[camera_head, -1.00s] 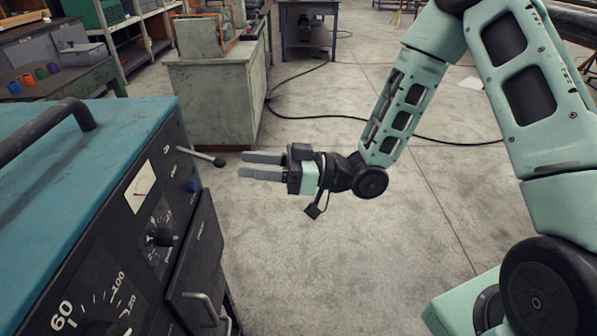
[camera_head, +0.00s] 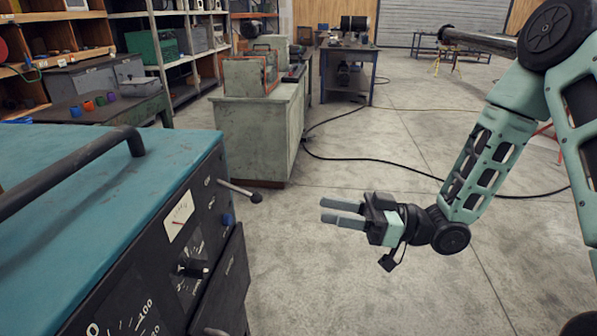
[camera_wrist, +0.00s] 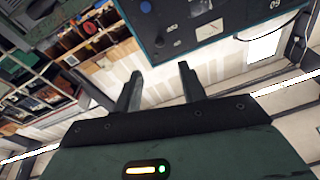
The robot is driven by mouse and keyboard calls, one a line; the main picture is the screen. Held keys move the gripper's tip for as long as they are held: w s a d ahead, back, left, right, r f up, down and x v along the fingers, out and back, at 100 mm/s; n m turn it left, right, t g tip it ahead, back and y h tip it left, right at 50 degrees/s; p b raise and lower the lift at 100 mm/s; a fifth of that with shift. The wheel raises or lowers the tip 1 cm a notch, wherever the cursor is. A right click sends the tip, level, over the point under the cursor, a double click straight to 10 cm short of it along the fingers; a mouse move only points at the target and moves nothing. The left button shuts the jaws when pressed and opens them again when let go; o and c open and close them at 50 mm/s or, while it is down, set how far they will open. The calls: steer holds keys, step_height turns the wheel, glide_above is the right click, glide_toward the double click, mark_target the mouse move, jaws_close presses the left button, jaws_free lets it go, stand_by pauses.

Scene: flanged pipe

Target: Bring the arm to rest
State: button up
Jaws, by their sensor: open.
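My gripper (camera_head: 341,212) is open and empty in the head view, with its two grey fingers pointing left. It hangs in free air over the concrete floor, to the right of the teal-topped machine and apart from its lever (camera_head: 240,190). My arm comes down to it from the upper right. In the wrist view my gripper (camera_wrist: 158,88) shows two separated fingers with nothing between them. The machine's dark panel (camera_wrist: 175,25) shows beyond them at the top.
The teal-topped machine (camera_head: 70,185) with its handle fills the left. A grey-green cabinet (camera_head: 255,140) stands behind it, and a blue-legged table (camera_head: 348,75) farther back. A black cable (camera_head: 380,160) crosses the floor. Shelves line the back left. Floor around my gripper is clear.

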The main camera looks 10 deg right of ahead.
steer(key=w+a+f+h, duration=0.3)
steer(key=a+f+h, duration=0.15)
steer(key=h, duration=0.35)
steer(key=s+d+r+m+g+h+p, duration=0.1)
steer(key=s+h, duration=0.4)
steer(key=s, duration=0.6)
steer(key=s+r+m+g+h+p, duration=0.1)
steer(key=s+r+m+g+h, duration=0.3)
steer(key=s, duration=0.7)
steer(key=shift+s+d+r+g+h, duration=0.4)
steer(key=shift+r+h, duration=0.3)
steer(key=shift+r, duration=0.25)
